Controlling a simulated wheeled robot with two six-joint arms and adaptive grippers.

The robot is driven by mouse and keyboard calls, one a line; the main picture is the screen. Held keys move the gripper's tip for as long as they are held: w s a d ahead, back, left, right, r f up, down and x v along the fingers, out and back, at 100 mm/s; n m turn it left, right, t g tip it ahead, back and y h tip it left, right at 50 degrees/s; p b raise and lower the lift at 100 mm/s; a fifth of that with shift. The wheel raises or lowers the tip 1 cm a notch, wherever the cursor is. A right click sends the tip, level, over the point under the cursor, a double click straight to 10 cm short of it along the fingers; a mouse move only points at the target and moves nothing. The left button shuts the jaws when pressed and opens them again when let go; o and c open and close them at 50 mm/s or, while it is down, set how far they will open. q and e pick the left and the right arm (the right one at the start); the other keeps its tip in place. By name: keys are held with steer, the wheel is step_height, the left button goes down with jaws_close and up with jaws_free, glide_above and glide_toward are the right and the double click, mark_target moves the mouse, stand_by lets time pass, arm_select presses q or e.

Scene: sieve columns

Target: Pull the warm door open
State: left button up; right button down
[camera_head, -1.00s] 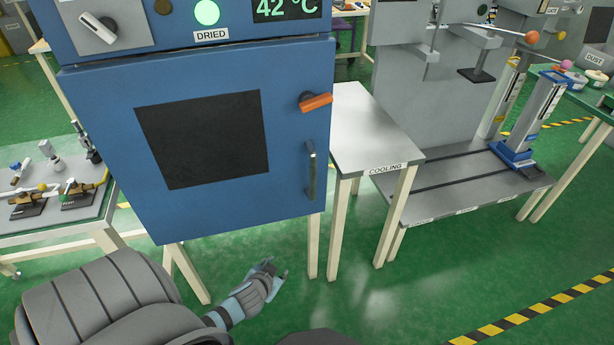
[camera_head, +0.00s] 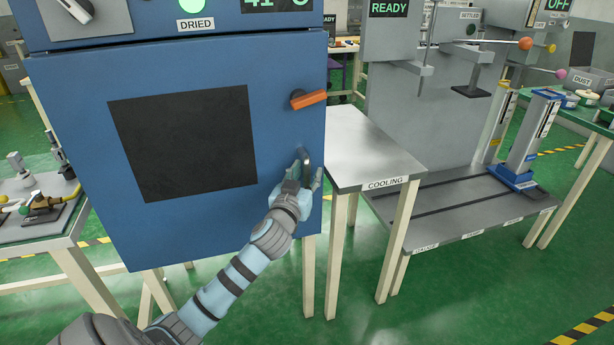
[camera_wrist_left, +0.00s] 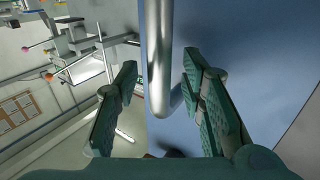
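The warm door (camera_head: 275,150) is the blue front of the cabinet, with a dark square window (camera_head: 185,143). It appears closed. An orange-handled latch (camera_head: 308,98) sits at its upper right. The vertical metal door handle (camera_head: 306,165) is below it, partly hidden by my left gripper (camera_head: 305,178). In the left wrist view, the handle (camera_wrist_left: 159,60) stands between the two spread green fingers of my left gripper (camera_wrist_left: 155,95), with gaps on both sides. The blue door face (camera_wrist_left: 240,50) is behind it. My right gripper is not in view.
A table labelled COOLING (camera_head: 360,150) stands close to the cabinet's right side. A grey rig with a blue-based column (camera_head: 515,178) is farther right. A bench with small fittings (camera_head: 40,225) is at the left. Green floor (camera_head: 450,290) is free at lower right.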

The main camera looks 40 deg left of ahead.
arm_select(q)
steer(key=shift+w+a, duration=0.1)
steer(key=shift+w, duration=0.15)
jaws_close()
